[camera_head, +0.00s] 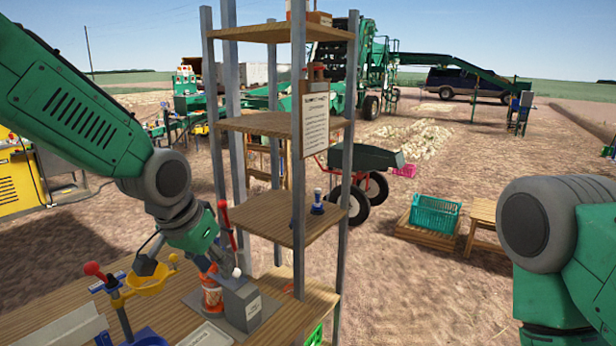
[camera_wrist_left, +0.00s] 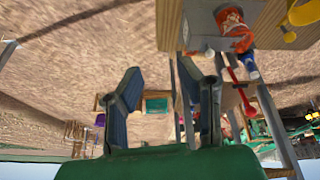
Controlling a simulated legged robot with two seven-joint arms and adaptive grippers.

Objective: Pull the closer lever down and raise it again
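My left gripper (camera_head: 186,258) hangs over the wooden bench in the head view, fingers spread and nothing between them. The left wrist view shows the two fingers wide apart (camera_wrist_left: 157,75). A red-handled lever (camera_head: 226,222) stands up just right of the gripper, apart from it; its lower part is partly hidden. A red lever also shows in the left wrist view (camera_wrist_left: 240,90), right of the fingers. Another red-knobbed lever (camera_head: 95,269) leans at the left of the bench. I cannot tell which is the closer lever. My right gripper is outside both views.
An orange-red cylinder (camera_head: 212,298) and a grey box (camera_head: 241,303) with a white knob stand below the gripper. A yellow ring holder (camera_head: 151,281) is to the left. A shelf with metal posts (camera_head: 299,150) rises close on the right. Open soil lies beyond.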

